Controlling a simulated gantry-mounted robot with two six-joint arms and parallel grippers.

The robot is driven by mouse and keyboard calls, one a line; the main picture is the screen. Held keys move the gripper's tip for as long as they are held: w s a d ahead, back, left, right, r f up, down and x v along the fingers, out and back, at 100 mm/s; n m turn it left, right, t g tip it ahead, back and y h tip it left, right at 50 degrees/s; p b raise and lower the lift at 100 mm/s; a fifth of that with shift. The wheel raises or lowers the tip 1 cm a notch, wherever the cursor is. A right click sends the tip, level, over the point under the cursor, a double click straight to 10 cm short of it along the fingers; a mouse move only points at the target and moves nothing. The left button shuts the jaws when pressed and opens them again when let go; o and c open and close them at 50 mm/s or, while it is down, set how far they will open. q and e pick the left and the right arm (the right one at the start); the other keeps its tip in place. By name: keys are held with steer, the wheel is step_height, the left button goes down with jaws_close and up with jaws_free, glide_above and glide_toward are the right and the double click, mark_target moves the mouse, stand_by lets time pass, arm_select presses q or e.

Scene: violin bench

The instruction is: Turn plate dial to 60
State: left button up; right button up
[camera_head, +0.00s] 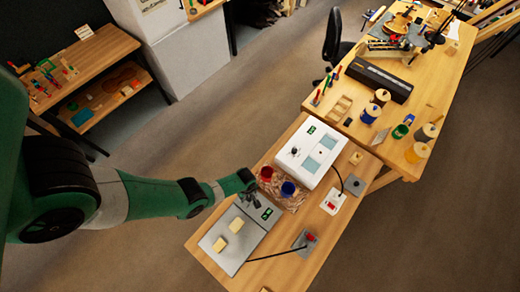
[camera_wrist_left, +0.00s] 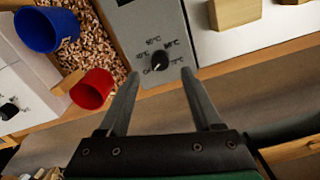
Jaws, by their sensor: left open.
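The plate is a grey slab (camera_head: 229,259) on the low bench, with two pale yellow blocks (camera_head: 220,244) on it. Its black round dial (camera_wrist_left: 160,60) shows in the left wrist view, ringed by temperature marks. A small light mark on the knob seems to face the lower-left "0" side; the exact setting is too small to read surely. My left gripper (camera_wrist_left: 159,73) is open and empty, its fingertips on either side of the dial's near edge. I cannot tell whether they touch it. In the head view the left gripper (camera_head: 252,200) hides the dial. My right gripper is not in view.
A red cup (camera_wrist_left: 92,89) and a blue cup (camera_wrist_left: 46,29) stand on wood shavings beside the plate. A white box (camera_head: 310,153) with its own dial stands behind them. A small grey block with a red button (camera_head: 308,238) lies right of the plate.

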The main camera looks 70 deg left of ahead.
mark_target(249, 199)
arm_select(q)
step_height(249, 199, down, 6)
steer(key=b, duration=0.4)
steer(key=shift+r+b, duration=0.1)
steer(key=shift+b, duration=0.2)
jaws_close()
